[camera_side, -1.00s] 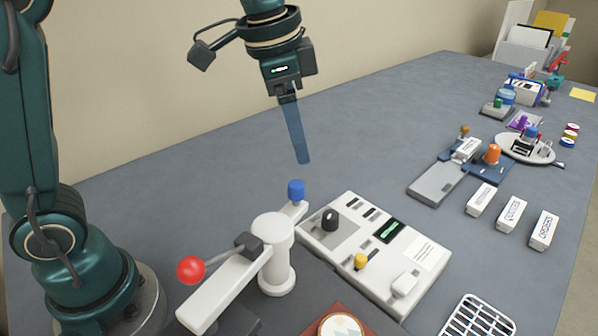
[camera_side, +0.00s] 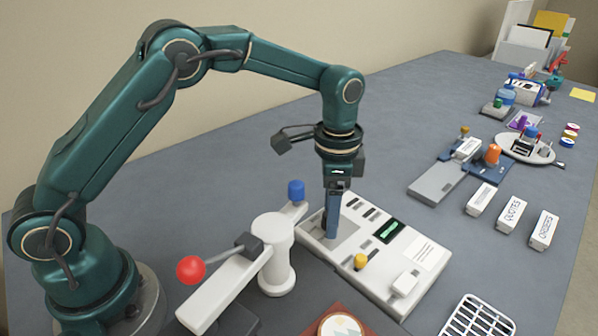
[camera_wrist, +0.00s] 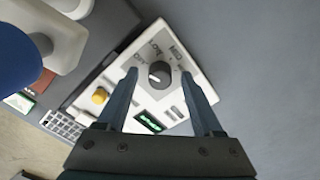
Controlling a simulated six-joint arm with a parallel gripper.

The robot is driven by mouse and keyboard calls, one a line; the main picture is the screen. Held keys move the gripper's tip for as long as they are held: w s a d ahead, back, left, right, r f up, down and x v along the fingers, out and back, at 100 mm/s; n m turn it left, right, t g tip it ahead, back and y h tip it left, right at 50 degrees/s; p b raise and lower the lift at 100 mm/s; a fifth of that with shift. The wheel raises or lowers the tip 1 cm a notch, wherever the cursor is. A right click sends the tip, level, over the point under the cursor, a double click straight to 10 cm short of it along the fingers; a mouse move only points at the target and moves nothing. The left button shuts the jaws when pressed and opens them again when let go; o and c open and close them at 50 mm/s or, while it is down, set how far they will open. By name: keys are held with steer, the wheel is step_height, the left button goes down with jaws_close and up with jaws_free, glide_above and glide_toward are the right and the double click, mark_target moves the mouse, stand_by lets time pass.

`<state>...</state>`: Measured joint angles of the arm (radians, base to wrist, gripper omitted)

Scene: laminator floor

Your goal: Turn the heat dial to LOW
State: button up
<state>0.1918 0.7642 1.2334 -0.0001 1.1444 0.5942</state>
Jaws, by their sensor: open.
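The heat dial (camera_wrist: 159,77) is a dark round knob with a pale pointer mark on a white control panel (camera_side: 375,285). Printed labels surround it, too small to read surely. My gripper (camera_side: 332,232) points straight down over the panel in the side view, and its fingers hide the dial there. In the wrist view my gripper (camera_wrist: 160,72) is open, with one finger on each side of the dial. Gaps show between the fingers and the knob. I cannot tell how far down the fingertips reach along it.
A yellow knob (camera_side: 361,261) and a green display (camera_side: 389,230) sit on the same panel. Beside it stand a white post (camera_side: 273,255), a red-ball lever (camera_side: 190,269) and a blue knob (camera_side: 296,190). White labelled boxes (camera_side: 511,216) lie to the right. Bare table lies behind the panel.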

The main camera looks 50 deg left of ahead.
steer(key=shift+f, duration=0.3)
steer(key=shift+c, duration=0.3)
jaws_close()
steer(key=shift+m, duration=0.3)
steer(key=m, duration=0.4)
steer(key=shift+r+m, duration=0.1)
steer(key=shift+m, duration=2.4)
